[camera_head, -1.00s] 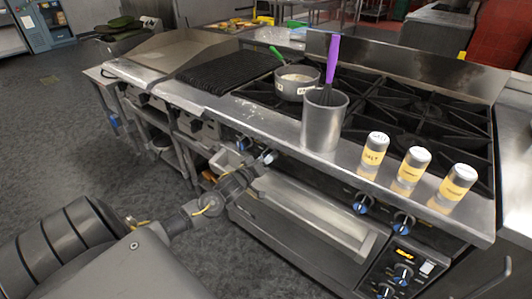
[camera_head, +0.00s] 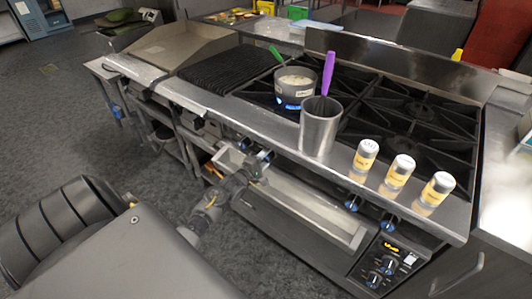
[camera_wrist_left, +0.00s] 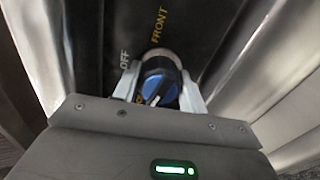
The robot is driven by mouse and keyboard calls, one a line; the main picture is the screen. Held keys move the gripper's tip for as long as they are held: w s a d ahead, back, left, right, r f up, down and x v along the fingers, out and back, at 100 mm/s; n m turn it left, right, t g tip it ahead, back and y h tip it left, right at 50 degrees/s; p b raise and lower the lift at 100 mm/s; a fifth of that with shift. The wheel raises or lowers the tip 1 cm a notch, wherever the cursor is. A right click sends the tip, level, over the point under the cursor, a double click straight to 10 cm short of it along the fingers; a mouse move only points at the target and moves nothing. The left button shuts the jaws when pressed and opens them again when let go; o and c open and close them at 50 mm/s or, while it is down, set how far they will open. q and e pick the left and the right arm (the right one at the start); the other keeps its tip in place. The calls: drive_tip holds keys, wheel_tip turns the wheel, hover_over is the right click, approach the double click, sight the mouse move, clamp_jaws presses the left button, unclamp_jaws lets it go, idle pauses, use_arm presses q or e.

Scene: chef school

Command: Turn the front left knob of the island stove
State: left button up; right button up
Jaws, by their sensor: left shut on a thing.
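The island stove (camera_head: 400,110) has blue knobs along its front panel. My left gripper (camera_head: 260,166) is at the left end of this panel, by the left pair of knobs. In the left wrist view a blue knob (camera_wrist_left: 160,83) sits between the two pale fingers of my left gripper (camera_wrist_left: 160,92), which is shut on it. The panel above the knob reads "OFF" and "FRONT". The knob's dark pointer bar is tilted. My right gripper is not in view.
A pot (camera_head: 295,86) stands on the left burners, with a bluish glow low at its base. A metal canister (camera_head: 320,127) with a purple-handled utensil and three shakers (camera_head: 398,174) stand on the front ledge.

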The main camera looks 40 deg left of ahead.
use_arm(q)
drive_tip(key=n, duration=0.1)
drive_tip(key=n+p, duration=0.2)
drive_tip(key=shift+r+n, duration=0.25)
drive_tip(key=shift+n, duration=0.15)
drive_tip(key=n+p, duration=0.2)
drive_tip(key=n, duration=0.1)
drive_tip(key=shift+n+p, duration=0.3)
drive_tip(key=shift+p, duration=0.1)
drive_tip(key=n+p, duration=0.2)
drive_tip(key=n, duration=0.2)
drive_tip(key=shift+n, duration=0.3)
drive_tip(key=shift+f+n+p, duration=0.2)
drive_tip(key=shift+n+p, duration=0.65)
drive_tip(key=shift+n, duration=1.05)
drive_tip(key=o, duration=1)
drive_tip(key=shift+c, duration=0.2)
drive_tip(key=shift+s, duration=0.1)
